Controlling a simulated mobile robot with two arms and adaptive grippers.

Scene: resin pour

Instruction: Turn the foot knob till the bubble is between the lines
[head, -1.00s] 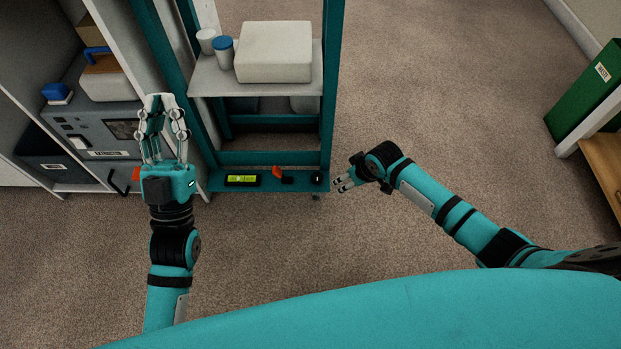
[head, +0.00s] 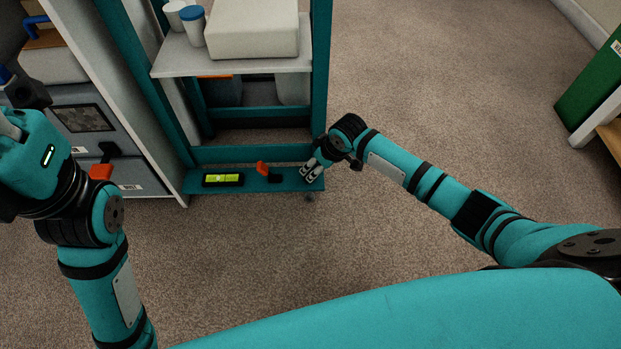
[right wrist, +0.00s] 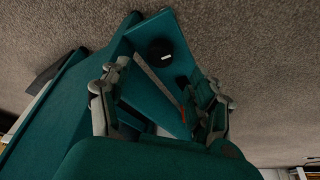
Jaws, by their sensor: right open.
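A spirit level (head: 222,179) with a yellow-green vial lies on the frame's teal bottom beam (head: 196,185). Its bubble and lines are too small to place surely. The black foot knob (right wrist: 160,49), with a white mark, shows on the beam's end in the right wrist view. It lies past my right fingertips, apart from them, in line with the gap between the fingers. My right gripper (head: 311,170) is open at the beam's right end and hides the knob in the head view; it also shows in the wrist view (right wrist: 165,80). My left gripper (head: 22,135) is partly cut off at the left edge.
A red lever (head: 262,168) stands on the beam between level and right gripper. A shelf (head: 240,66) above holds a white block (head: 254,28) and cups. Grey cabinet units (head: 110,135) stand left.

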